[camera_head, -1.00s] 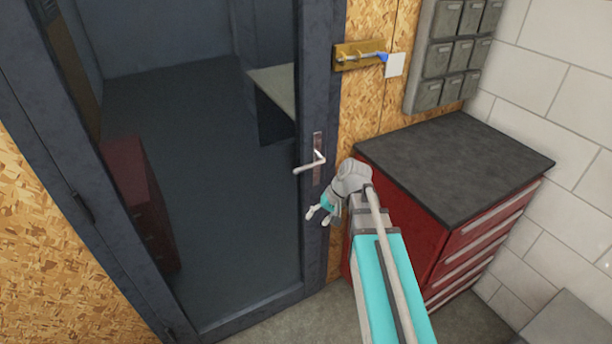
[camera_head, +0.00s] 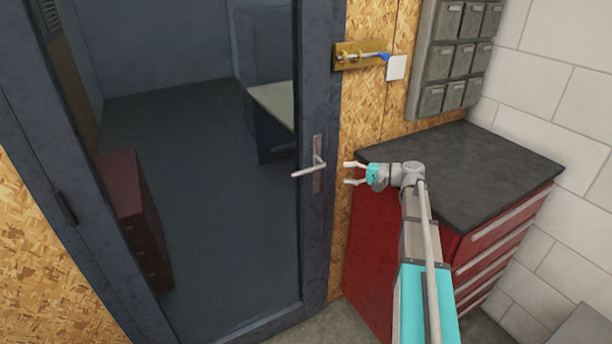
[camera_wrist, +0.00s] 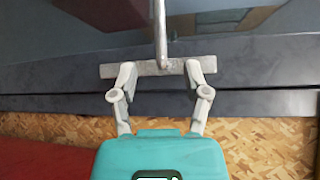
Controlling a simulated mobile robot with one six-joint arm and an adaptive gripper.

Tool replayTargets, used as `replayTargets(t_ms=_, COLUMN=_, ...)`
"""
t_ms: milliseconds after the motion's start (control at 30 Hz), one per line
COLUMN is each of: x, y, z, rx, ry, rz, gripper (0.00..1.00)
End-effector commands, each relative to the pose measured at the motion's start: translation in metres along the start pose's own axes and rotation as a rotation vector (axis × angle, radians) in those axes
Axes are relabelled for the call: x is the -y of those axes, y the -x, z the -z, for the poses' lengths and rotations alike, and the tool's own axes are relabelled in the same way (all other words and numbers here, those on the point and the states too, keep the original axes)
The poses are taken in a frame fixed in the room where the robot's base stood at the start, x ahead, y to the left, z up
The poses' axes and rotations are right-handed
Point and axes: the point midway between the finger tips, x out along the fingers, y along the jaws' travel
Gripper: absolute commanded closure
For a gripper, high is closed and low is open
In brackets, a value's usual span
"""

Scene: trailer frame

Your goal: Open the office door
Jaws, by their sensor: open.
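The office door (camera_head: 317,240) has a dark frame around a large glass pane and looks closed. Its silver lever handle (camera_head: 310,169) sits on a narrow plate (camera_head: 317,184) on the right side of the door, the lever pointing left. My gripper (camera_head: 346,173) is open and empty, just right of the handle at about its height, with its fingers pointing left. In the wrist view, the lever (camera_wrist: 160,36) runs away between and beyond the open fingertips (camera_wrist: 160,70). The fingertips appear close to the handle plate; I cannot tell whether they touch it.
A red drawer cabinet (camera_head: 375,255) with a dark top stands right of the door, under my arm. Grey bins (camera_head: 455,50) and a key rack (camera_head: 358,55) hang above. Through the glass are a desk (camera_head: 275,102) and a red cabinet (camera_head: 130,190).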

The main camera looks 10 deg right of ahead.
Motion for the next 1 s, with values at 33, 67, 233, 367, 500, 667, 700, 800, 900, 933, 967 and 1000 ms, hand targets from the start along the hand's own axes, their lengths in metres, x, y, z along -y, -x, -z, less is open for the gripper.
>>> replayTargets(t_ms=33, x=0.0, y=0.0, z=0.0, rx=0.0, ry=0.0, rz=0.0, gripper=0.39)
replayTargets(t_ms=67, x=0.0, y=0.0, z=0.0, rx=0.0, ry=0.0, rz=0.0, gripper=0.39)
replayTargets(t_ms=233, x=0.0, y=-0.001, z=-0.001, rx=0.001, ry=0.0, rz=-0.002, gripper=0.39)
replayTargets(t_ms=367, x=0.0, y=-0.003, z=-0.001, rx=0.001, ry=0.0, rz=-0.002, gripper=0.39)
replayTargets(t_ms=500, x=0.0, y=-0.011, z=-0.001, rx=0.002, ry=0.001, rz=-0.003, gripper=0.39)
replayTargets(t_ms=667, x=-0.001, y=-0.027, z=-0.001, rx=0.004, ry=0.001, rz=-0.003, gripper=0.39)
replayTargets(t_ms=700, x=-0.001, y=-0.032, z=-0.001, rx=0.003, ry=0.001, rz=-0.003, gripper=0.39)
replayTargets(t_ms=800, x=-0.001, y=-0.047, z=-0.001, rx=0.005, ry=0.001, rz=-0.004, gripper=0.39)
replayTargets(t_ms=900, x=-0.001, y=-0.061, z=-0.001, rx=0.004, ry=0.001, rz=-0.003, gripper=0.39)
replayTargets(t_ms=933, x=-0.001, y=-0.066, z=-0.001, rx=0.005, ry=0.001, rz=-0.003, gripper=0.39)
replayTargets(t_ms=967, x=-0.001, y=-0.071, z=-0.001, rx=0.006, ry=0.001, rz=-0.004, gripper=0.39)
replayTargets(t_ms=1000, x=-0.001, y=-0.077, z=-0.001, rx=0.005, ry=0.001, rz=-0.003, gripper=0.39)
